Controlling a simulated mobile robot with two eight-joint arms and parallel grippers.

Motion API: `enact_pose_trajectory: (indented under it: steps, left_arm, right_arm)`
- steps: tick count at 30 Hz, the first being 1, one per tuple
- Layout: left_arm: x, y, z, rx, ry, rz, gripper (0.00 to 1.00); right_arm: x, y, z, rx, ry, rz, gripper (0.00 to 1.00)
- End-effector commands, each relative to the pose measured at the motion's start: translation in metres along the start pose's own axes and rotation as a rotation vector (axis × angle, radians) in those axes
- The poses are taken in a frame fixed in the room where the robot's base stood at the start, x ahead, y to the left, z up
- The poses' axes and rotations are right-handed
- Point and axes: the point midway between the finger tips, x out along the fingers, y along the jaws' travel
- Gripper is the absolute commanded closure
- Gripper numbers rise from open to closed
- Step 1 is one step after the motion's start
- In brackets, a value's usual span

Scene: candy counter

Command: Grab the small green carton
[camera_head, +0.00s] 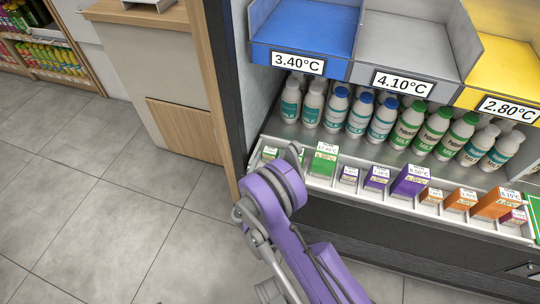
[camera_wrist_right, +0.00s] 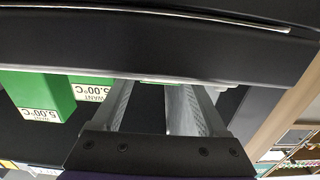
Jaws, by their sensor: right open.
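A small green carton (camera_head: 269,153) stands at the left end of the lower shelf row in the head view. A larger green carton (camera_head: 323,161) stands to its right. My right gripper (camera_head: 293,152) reaches in between them at the shelf edge, and its purple wrist hides part of the row. In the right wrist view its two fingers (camera_wrist_right: 160,92) are spread apart. A thin green edge and part of a white label show near the fingertips. A green carton (camera_wrist_right: 42,95) lies to the left of the fingers, outside them. My left gripper is not in view.
Purple cartons (camera_head: 411,181) and orange cartons (camera_head: 461,199) continue the row to the right. White milk bottles (camera_head: 383,119) stand behind it under coloured bins (camera_head: 305,27). A wooden post (camera_head: 213,95) borders the shelf at left. The grey floor (camera_head: 110,190) is clear.

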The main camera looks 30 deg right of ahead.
Motion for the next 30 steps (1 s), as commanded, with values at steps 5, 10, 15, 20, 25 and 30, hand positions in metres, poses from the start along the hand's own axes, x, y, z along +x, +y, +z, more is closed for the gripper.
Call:
enact_pose_trajectory:
  steps: [5,10,15,20,25,30]
  left_arm:
    - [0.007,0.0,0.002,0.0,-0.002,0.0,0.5]
    - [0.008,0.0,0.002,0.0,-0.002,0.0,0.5]
    - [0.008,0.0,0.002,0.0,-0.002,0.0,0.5]
    - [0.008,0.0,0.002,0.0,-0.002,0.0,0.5]
    - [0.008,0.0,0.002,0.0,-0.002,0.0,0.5]
    - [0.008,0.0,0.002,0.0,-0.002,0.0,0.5]
  right_arm:
    - [0.029,0.0,0.004,-0.001,0.0,0.002,0.24]
    - [0.04,-0.001,0.003,0.0,-0.001,0.001,0.24]
    - [0.04,-0.001,0.003,0.0,-0.001,0.0,0.24]
    - [0.04,-0.001,0.003,0.0,-0.001,0.0,0.47]
    - [0.039,-0.001,0.003,0.0,-0.001,0.0,0.78]
    - [0.039,-0.001,0.003,-0.001,0.0,0.0,0.94]
